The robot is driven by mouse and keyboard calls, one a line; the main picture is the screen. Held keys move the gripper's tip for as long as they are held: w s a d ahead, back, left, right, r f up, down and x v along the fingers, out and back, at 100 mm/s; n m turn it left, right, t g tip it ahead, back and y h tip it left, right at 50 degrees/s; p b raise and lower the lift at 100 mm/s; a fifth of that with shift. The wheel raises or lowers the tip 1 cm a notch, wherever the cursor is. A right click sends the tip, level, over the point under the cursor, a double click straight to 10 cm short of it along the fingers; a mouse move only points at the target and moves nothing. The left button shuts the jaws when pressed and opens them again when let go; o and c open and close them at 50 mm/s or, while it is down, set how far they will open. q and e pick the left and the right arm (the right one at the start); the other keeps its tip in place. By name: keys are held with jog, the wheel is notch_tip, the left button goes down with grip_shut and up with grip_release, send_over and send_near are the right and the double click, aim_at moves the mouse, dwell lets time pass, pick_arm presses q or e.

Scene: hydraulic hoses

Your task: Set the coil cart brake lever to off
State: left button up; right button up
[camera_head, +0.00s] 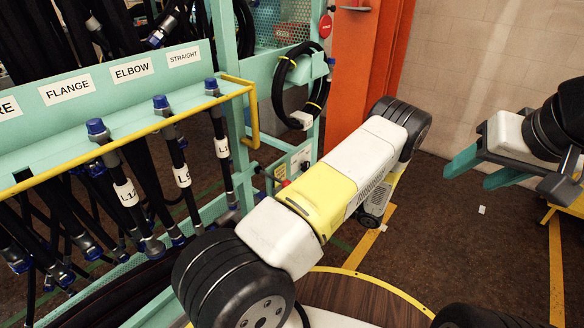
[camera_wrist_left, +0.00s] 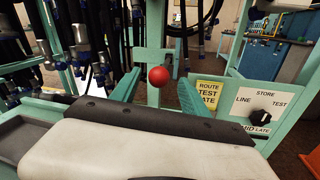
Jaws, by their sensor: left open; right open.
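A red ball knob (camera_wrist_left: 158,76), which looks like the end of a lever, shows in the left wrist view between the teal fingers of my open left gripper (camera_wrist_left: 157,86). The fingers do not visibly touch it, and its shaft is hidden. I cannot tell which lever it belongs to. In the head view a small red spot (camera_head: 285,183) by the rack's lower panel may be the same knob. My left gripper is hidden there behind my own arm. My right gripper (camera_head: 478,170) is open and empty at the right, above the floor.
A teal hose rack (camera_head: 120,80) with a yellow rail (camera_head: 130,128) and hanging black hoses fills the left. A panel with a yellow ROUTE label (camera_wrist_left: 209,94) and a black selector knob (camera_wrist_left: 262,117) stands right of the ball. An orange post (camera_head: 362,70) rises behind. Floor at right is mostly clear.

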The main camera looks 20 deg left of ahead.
aim_at(279, 182)
pick_arm(q)
jog(key=a, duration=0.4)
jog(key=w+a, duration=0.1)
jog(key=a, duration=0.2)
grip_shut()
dwell(1.3)
